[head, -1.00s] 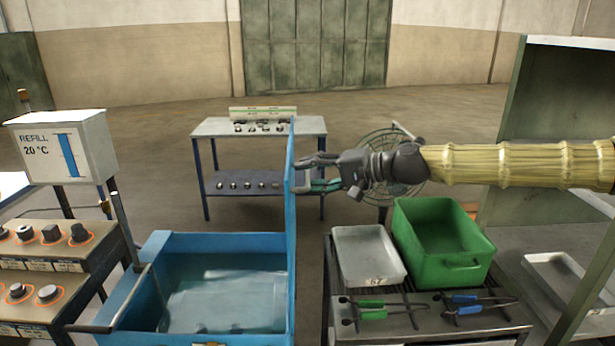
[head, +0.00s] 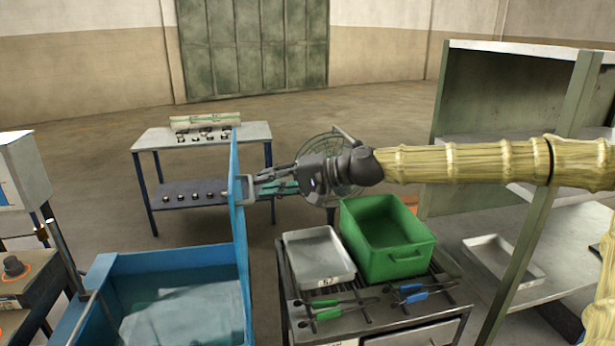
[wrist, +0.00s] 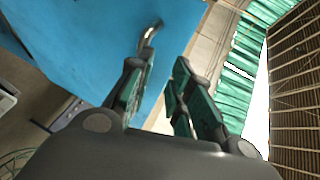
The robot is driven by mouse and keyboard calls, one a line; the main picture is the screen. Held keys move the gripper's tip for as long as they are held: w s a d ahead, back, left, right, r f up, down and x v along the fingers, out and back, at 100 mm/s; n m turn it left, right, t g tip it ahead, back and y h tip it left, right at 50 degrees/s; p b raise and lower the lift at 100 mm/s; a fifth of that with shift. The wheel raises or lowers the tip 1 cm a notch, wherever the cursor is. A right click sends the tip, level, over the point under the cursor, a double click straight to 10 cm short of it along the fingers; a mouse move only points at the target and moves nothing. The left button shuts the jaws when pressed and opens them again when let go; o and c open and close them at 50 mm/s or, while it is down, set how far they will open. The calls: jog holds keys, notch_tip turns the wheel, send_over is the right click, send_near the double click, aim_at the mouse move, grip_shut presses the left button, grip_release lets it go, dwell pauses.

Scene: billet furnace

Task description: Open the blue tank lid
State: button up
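The blue tank (head: 150,258) stands at the lower left of the head view with liquid inside. Its blue lid (head: 238,215) stands upright, nearly edge-on, along the tank's right side, and the tank's top is uncovered. The lid's blue face (wrist: 85,40) fills the upper left of the wrist view, with a bent metal handle (wrist: 150,35) on it. My gripper (head: 262,184) is at the lid's right side, beside the handle. In the wrist view my gripper (wrist: 163,80) has its green-padded fingers apart. The handle's lower part is hidden behind the left finger.
A rack to the right holds a grey tray (head: 318,258), a green bin (head: 388,240) and tongs (head: 330,313). A shelf unit (head: 545,220) stands farther right. A workbench (head: 200,140) and a fan (head: 330,160) stand behind. Open floor lies beyond them.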

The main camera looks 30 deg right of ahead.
jog(key=s+d+p, duration=0.4)
jog(key=d+p, duration=0.1)
jog(key=p, duration=0.3)
jog(key=shift+d+r+p, duration=0.15)
jog(key=shift+r+p, duration=0.15)
jog(key=shift+r, duration=0.15)
dwell(0.4)
jog(key=shift+p+v, duration=0.75)
jog(key=shift+v, duration=0.45)
jog(key=shift+f, duration=0.2)
jog(key=shift+f, duration=0.1)
